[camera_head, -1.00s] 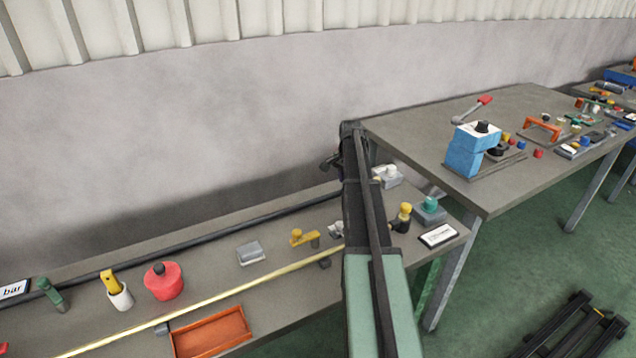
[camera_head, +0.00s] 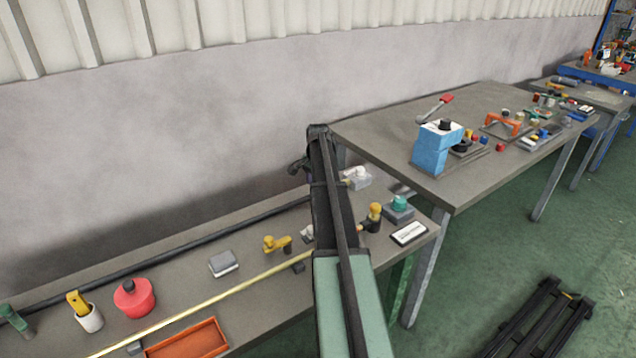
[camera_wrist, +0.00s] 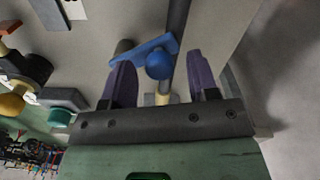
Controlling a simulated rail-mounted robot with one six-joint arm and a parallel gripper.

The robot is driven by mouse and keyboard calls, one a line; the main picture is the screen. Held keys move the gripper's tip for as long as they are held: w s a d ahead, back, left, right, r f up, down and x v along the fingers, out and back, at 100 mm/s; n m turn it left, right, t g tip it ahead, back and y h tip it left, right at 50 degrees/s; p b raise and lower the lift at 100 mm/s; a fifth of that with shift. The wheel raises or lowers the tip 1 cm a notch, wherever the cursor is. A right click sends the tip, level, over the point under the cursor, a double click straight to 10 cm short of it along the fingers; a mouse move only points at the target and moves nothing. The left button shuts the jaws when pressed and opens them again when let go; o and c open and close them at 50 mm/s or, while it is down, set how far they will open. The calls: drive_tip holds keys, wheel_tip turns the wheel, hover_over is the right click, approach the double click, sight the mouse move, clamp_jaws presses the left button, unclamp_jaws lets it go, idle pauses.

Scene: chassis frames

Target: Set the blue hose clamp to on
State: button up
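The blue hose clamp (camera_wrist: 158,50) shows in the wrist view as a blue lever bar with a round blue knob, on a dark hose (camera_wrist: 177,22). My gripper (camera_wrist: 160,62) is open, with its two purple fingers apart on either side of the blue knob. The left finger overlaps the lever's end in the picture; I cannot tell if it touches. The right finger is apart from the knob. In the head view I cannot make out the clamp or the fingers; my arm covers that part of the bench.
On the near bench (camera_head: 190,275) stand a yellow lever (camera_head: 277,243), a yellow-topped knob (camera_head: 374,214), a teal knob (camera_head: 400,204), a red pot (camera_head: 134,298) and an orange tray (camera_head: 190,340). A yellow hose (camera_head: 215,299) runs along it. A second bench (camera_head: 380,140) adjoins at right.

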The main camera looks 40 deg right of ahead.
wheel_tip(320, 180, up, 11)
drive_tip(key=p, duration=1)
drive_tip(key=shift+p, duration=0.4)
drive_tip(key=shift+f, duration=0.1)
drive_tip(key=s+a+n, duration=0.5)
drive_tip(key=s+a, duration=0.1)
drive_tip(key=a, duration=1)
drive_tip(key=s+a+n, duration=0.6)
drive_tip(key=a, duration=1.1)
drive_tip(key=s+a+n, duration=0.5)
drive_tip(key=a+n, duration=0.1)
drive_tip(key=a, duration=1)
drive_tip(key=shift+s+a, duration=0.25)
drive_tip(key=shift+s, duration=0.15)
